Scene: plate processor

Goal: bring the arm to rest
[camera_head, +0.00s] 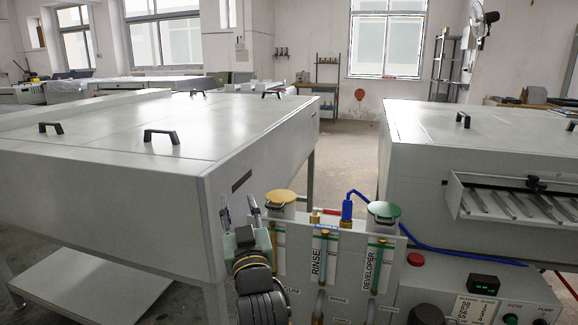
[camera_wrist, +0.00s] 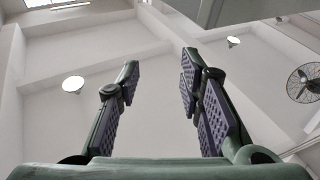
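My gripper (camera_head: 241,213) points upward in the head view, in front of the near corner of the left grey machine (camera_head: 115,195) and left of the tank panel. In the wrist view my gripper (camera_wrist: 157,75) has its two padded fingers wide apart with nothing between them. My black and green wrist is below the fingers in the head view, and the rest of my arm is cut off by the lower edge.
Right of my gripper stands a panel marked RINSE and DEVELOPER, with a yellow cap (camera_head: 281,196), a green cap (camera_head: 384,209) and a blue hose (camera_head: 440,247). A red button (camera_head: 416,259) is beside it. Another grey machine (camera_head: 470,150) with a slotted tray stands at right.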

